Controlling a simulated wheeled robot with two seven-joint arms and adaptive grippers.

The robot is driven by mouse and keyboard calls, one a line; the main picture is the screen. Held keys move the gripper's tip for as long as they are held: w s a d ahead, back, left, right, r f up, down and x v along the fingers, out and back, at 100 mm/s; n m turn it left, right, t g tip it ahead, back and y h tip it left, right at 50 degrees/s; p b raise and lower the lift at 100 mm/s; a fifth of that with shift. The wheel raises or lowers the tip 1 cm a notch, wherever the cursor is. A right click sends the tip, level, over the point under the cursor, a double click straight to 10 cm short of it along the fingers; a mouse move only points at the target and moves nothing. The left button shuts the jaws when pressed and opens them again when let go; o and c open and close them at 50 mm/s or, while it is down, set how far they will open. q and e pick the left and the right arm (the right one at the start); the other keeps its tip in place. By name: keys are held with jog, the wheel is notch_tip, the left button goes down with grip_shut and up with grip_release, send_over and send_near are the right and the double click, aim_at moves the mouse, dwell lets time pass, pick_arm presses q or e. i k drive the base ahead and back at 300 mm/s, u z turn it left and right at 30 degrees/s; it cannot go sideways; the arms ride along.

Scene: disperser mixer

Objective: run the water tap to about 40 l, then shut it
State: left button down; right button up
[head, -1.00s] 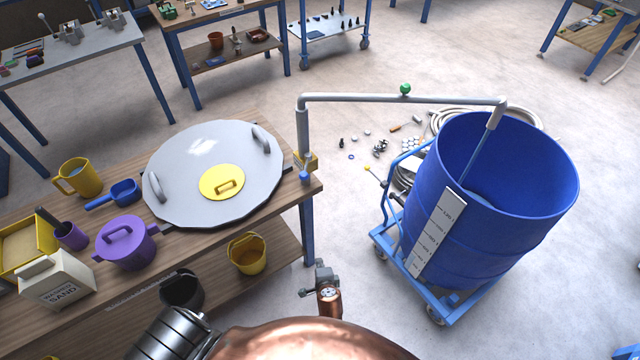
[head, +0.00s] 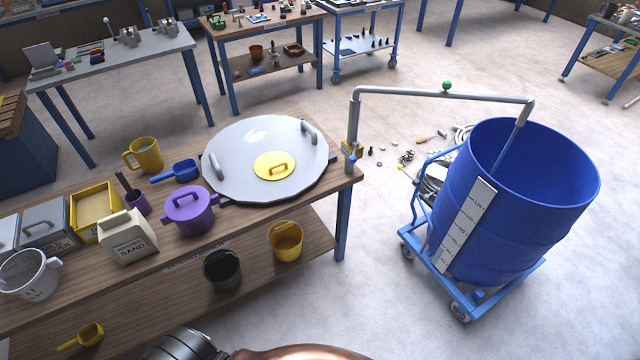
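The blue drum (head: 510,210) stands on a blue wheeled trolley at right. A white scale strip (head: 468,225) runs up its side; I cannot read a level on it. The grey tap pipe (head: 400,91) rises from the table corner and reaches over the drum. A green knob (head: 446,86) sits on the pipe. The spout (head: 525,112) points down into the drum, and a thin blue stream (head: 504,150) appears to run from it. The water surface is hidden behind the drum's near wall. Neither of my grippers is in view.
The wooden table (head: 105,265) at left holds a grey lid (head: 235,150), purple pot (head: 188,212), yellow jug (head: 145,155) and sand box (head: 128,238). Small parts and a coiled hose lie on the floor behind the drum. Floor between table and trolley (head: 480,305) is clear.

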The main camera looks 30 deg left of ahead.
aim_at(352, 159)
jog(key=z, duration=0.2)
jog(key=k, duration=0.3)
jog(key=u, duration=0.95)
jog(key=i, duration=0.75)
jog(key=u, duration=0.1)
